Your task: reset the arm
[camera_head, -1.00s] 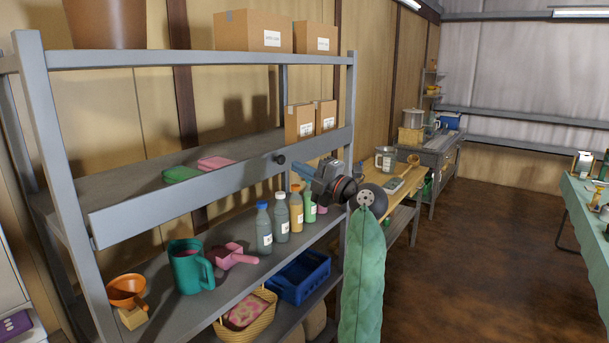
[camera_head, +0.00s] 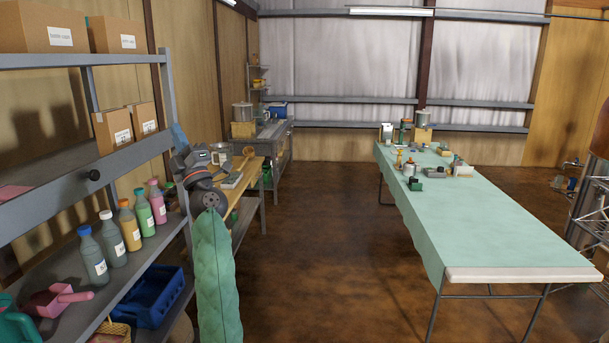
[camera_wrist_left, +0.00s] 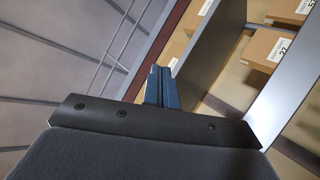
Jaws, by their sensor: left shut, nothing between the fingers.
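My left arm (camera_head: 217,275) in its green sleeve rises from the bottom of the head view, left of the middle. Its left gripper (camera_head: 179,137) points up beside the shelf's right post, with blue fingers shut and empty. In the left wrist view the fingers (camera_wrist_left: 161,88) stand together with nothing held, and the shelf and boxes lie beyond them to the right. I cannot tell the exact gap between the gripper and the post. My right gripper is not in view.
The grey shelf (camera_head: 110,165) at left holds several bottles (camera_head: 130,225), a blue crate (camera_head: 158,297) and cardboard boxes (camera_head: 113,130). A wooden bench (camera_head: 250,172) stands behind my arm. A table with a green cloth (camera_head: 470,215) is at right. Brown floor (camera_head: 320,250) between is clear.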

